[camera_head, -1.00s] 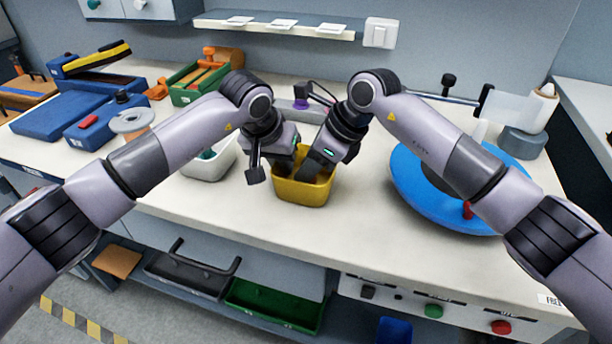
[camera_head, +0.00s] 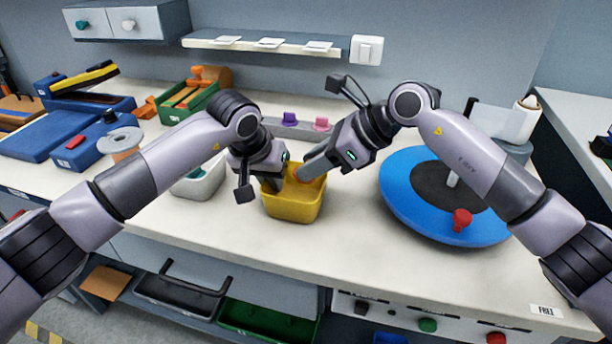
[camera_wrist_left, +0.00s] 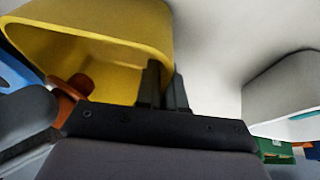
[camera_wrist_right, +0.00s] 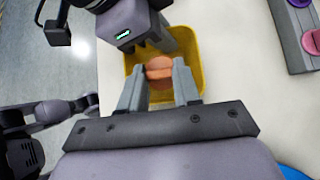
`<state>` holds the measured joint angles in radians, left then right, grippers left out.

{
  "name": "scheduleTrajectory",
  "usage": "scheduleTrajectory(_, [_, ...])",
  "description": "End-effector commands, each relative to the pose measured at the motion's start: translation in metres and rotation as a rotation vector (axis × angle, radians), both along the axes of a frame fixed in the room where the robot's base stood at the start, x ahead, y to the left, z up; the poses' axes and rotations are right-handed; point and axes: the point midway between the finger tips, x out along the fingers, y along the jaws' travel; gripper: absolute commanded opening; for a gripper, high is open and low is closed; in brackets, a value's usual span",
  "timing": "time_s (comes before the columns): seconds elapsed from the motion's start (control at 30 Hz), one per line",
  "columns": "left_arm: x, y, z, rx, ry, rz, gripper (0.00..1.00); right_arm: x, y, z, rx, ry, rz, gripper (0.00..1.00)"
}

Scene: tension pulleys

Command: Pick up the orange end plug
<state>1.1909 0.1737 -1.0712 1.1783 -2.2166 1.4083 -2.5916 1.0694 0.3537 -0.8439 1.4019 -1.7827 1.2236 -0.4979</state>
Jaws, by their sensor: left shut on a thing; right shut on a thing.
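The orange end plug (camera_wrist_right: 158,68) is between the fingertips of my right gripper (camera_wrist_right: 159,76), which is shut on it. The plug also shows in the left wrist view (camera_wrist_left: 81,86), near the bin's opening. My left gripper (camera_head: 272,184) is shut on the near-left wall of the yellow bin; in the left wrist view its fingers (camera_wrist_left: 164,82) straddle the wall's edge. The bin stands upright on the bench.
A white bin (camera_head: 203,180) stands left of the yellow one. A blue round turntable (camera_head: 405,203) with a red knob (camera_head: 461,219) is at the right. A grey holder with purple (camera_head: 289,118) and pink (camera_head: 321,123) plugs lies behind. The bench front is clear.

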Motion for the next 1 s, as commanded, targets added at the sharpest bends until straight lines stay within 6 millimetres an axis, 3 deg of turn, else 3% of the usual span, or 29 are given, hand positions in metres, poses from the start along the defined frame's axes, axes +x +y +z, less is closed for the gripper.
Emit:
scheduleTrajectory(0.07, [0.000,0.000,0.000,0.000,0.000,0.000,0.00,-0.001,-0.006,0.020,-0.002,-0.005,0.000,0.04])
scheduleTrajectory(0.7, [0.000,0.000,0.000,0.000,0.000,0.000,0.00,-0.053,-0.162,0.017,-0.006,0.005,-0.004,0.04])
scheduleTrajectory(1.0, [0.000,0.000,0.000,0.000,0.000,0.000,0.00,-0.063,-0.193,0.034,-0.215,0.068,0.000,0.04])
